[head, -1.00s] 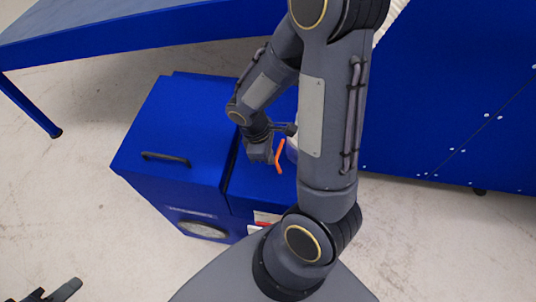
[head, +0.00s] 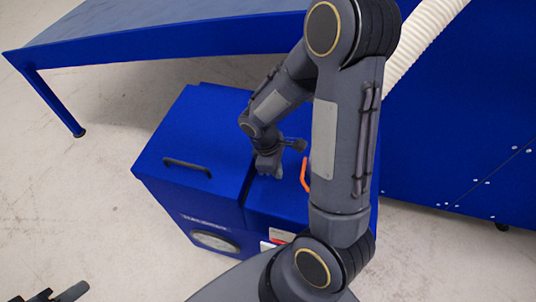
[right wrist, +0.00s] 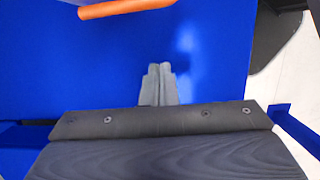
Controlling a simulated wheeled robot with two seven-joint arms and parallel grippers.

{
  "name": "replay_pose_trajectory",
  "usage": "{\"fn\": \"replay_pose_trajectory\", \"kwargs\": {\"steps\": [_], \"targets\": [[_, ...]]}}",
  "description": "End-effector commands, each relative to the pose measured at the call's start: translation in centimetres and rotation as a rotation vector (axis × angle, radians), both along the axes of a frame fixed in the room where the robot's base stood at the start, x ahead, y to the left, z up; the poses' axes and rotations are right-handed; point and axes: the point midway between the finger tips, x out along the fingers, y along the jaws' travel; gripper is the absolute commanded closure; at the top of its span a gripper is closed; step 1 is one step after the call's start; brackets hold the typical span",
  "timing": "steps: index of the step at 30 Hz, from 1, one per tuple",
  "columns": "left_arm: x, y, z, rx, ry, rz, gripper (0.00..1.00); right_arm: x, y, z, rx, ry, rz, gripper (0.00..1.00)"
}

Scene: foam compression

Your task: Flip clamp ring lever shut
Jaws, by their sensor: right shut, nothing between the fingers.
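The orange lever (head: 305,174) stands out over the top of the blue cabinet, just left of my right arm in the head view. In the right wrist view the lever (right wrist: 125,8) crosses the top edge, beyond my fingertips. The clamp ring itself is hidden behind my right arm. My right gripper (head: 268,172) is shut and empty, low over the cabinet top, left of the lever with a gap between them. Its closed fingers (right wrist: 159,72) show in the right wrist view. The dark fingers of my left gripper (head: 58,293) show only partly at the bottom left corner.
The blue cabinet (head: 190,145) has a black handle on its left lid and a round gauge in front. A blue-framed table (head: 200,45) stands behind. A white ribbed hose (head: 425,40) and a large blue panel (head: 460,120) are at right. Floor at left is clear.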

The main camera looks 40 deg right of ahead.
Motion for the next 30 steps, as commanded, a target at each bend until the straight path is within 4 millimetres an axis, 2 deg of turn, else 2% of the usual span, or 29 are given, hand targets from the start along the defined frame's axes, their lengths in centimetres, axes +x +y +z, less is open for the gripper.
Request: {"fn": "replay_pose_trajectory", "kwargs": {"steps": [3,6,12,18,30], "targets": [[0.0,0.0,0.2,0.000,0.001,0.000,0.64,0.7,0.6,3.1,0.002,-0.010,0.000,1.00],[0.0,0.0,0.3,0.000,0.000,0.000,0.64,1.0,1.0,5.3,0.001,-0.009,0.000,1.00],[0.0,0.0,0.4,0.000,0.000,0.000,0.64,1.5,1.6,8.4,0.000,-0.005,0.001,1.00],[0.0,0.0,0.4,0.000,0.000,0.000,0.64,1.6,1.9,9.7,0.001,-0.002,-0.001,1.00],[0.0,0.0,0.4,0.000,0.000,0.000,0.64,1.6,1.9,9.7,0.001,-0.001,0.000,1.00]]}}
